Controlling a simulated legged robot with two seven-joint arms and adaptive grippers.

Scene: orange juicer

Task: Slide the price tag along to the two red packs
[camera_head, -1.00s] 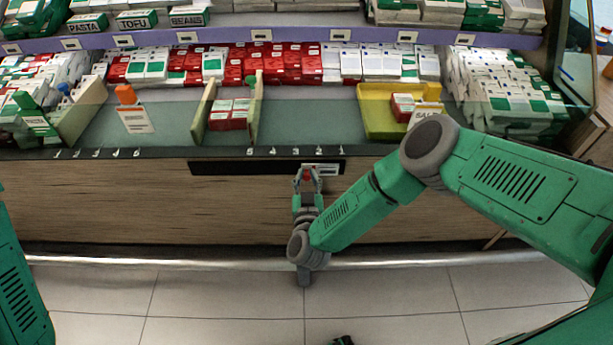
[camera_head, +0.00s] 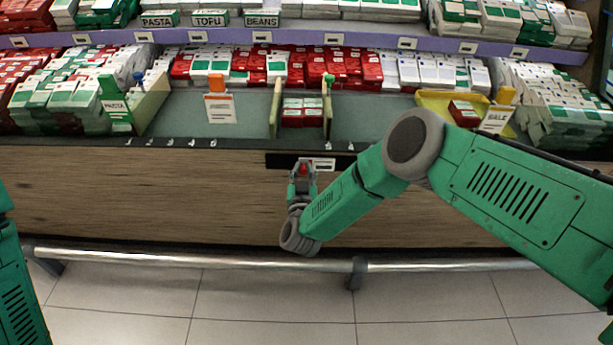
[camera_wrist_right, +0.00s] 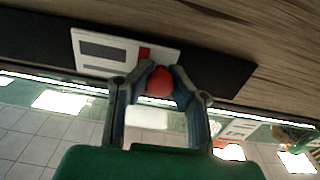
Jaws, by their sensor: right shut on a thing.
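The price tag (camera_head: 324,163) is a small white label on a black rail (camera_head: 275,160) along the counter front. It also shows in the right wrist view (camera_wrist_right: 103,50), with a red stripe near one end. My right gripper (camera_head: 302,171) is shut on the red knob (camera_wrist_right: 160,81) beside the tag. The two red packs (camera_head: 303,114) sit in a bay between two upright dividers, just above the tag and slightly left of it. My arm hides the right part of the rail. My left gripper is out of view; only its arm shows at the left edge.
An orange-clipped card (camera_head: 221,108) stands left of the bay. A yellow tray (camera_head: 436,100) with a SALE sign (camera_head: 495,119) stands at the right. Packed goods line the back. A metal rail (camera_head: 200,258) runs low along the counter front.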

